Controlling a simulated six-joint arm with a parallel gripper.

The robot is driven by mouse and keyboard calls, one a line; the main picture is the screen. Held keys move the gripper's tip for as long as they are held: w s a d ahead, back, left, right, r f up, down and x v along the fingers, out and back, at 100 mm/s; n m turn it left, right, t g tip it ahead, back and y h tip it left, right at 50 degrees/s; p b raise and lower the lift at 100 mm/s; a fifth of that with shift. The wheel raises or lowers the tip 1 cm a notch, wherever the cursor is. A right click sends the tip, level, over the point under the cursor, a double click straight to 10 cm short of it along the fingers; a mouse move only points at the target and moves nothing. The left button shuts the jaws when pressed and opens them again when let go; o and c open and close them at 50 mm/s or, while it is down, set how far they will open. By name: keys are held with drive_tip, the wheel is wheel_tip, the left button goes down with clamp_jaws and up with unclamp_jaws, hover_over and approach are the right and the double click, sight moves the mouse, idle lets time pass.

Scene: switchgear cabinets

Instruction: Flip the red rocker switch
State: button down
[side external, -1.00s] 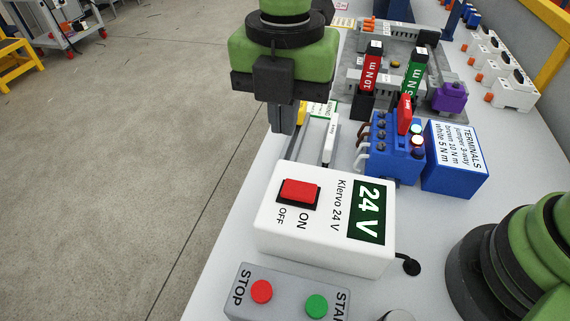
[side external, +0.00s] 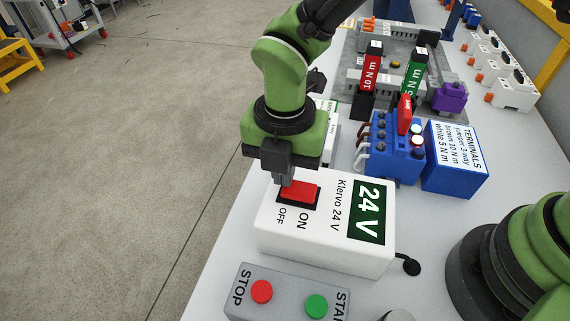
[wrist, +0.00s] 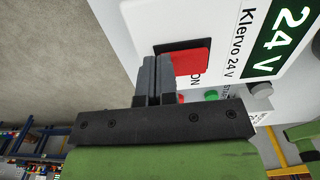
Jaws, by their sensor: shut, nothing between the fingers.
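The red rocker switch (side external: 299,191) sits in a black frame on top of the white Klervo 24 V box (side external: 325,238), with ON and OFF printed beside it. My gripper (side external: 284,182) is shut and empty, pointing down at the switch's far left end in the side view. Its fingertips overlap the switch's edge there; I cannot tell whether they touch it. In the wrist view the shut fingers (wrist: 153,75) are beside the red rocker (wrist: 190,61) and hide part of its frame.
A grey STOP/START box (side external: 285,297) with a red and a green button stands in front of the white box. A blue terminal block (side external: 393,150) and a blue TERMINALS box (side external: 455,160) stand behind to the right. A black cable (side external: 408,262) leaves the white box.

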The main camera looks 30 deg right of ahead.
drive_tip(key=shift+f, duration=0.25)
drive_tip(key=shift+r, duration=0.2)
drive_tip(key=shift+r, duration=0.65)
drive_tip(key=shift+r, duration=0.1)
wheel_tip(320, 180, up, 14)
drive_tip(key=w+a, duration=0.2)
drive_tip(key=shift+f, duration=0.25)
